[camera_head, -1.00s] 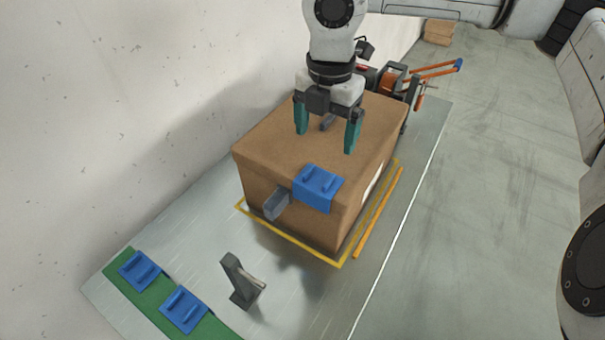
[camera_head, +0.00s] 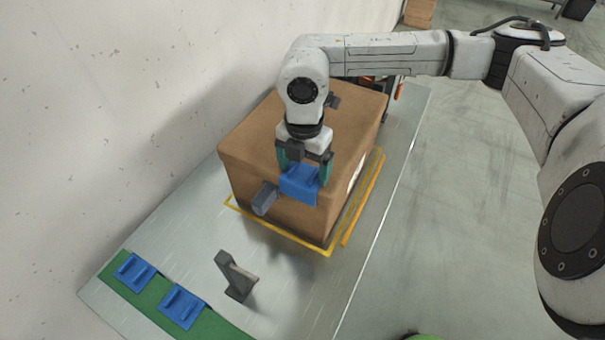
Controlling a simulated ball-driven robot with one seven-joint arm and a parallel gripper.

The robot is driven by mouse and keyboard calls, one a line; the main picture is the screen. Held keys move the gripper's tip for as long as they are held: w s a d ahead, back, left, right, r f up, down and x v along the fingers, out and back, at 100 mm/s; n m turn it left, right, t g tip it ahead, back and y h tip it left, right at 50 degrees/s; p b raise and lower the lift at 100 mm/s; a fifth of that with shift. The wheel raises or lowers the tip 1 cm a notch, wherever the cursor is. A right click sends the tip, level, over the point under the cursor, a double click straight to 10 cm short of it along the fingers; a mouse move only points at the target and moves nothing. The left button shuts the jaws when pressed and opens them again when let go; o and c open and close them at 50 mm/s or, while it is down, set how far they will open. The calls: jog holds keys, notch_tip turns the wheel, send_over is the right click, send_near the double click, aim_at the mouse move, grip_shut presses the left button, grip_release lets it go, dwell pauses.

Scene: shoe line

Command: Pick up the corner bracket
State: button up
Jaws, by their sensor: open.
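A blue corner bracket (camera_head: 301,188) sits over the front top edge of a brown cardboard box (camera_head: 277,207). Two similar blue brackets (camera_head: 135,271) (camera_head: 182,306) lie on a green strip at the lower left. My gripper (camera_head: 304,171) is open, pointing down, with its teal fingers on the left and right sides of the bracket on the box. The fingers partly hide its upper part. I cannot tell whether they touch it.
A grey block (camera_head: 265,198) sticks out at the box's front, left of the bracket. A dark grey angled stand (camera_head: 235,278) is on the metal table (camera_head: 290,296) in front. Yellow lines (camera_head: 285,238) surround the box's base. The wall (camera_head: 90,120) borders the left side.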

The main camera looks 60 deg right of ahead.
jog(key=c, duration=1.2)
jog(key=shift+o, duration=0.2)
jog(key=shift+r, duration=0.1)
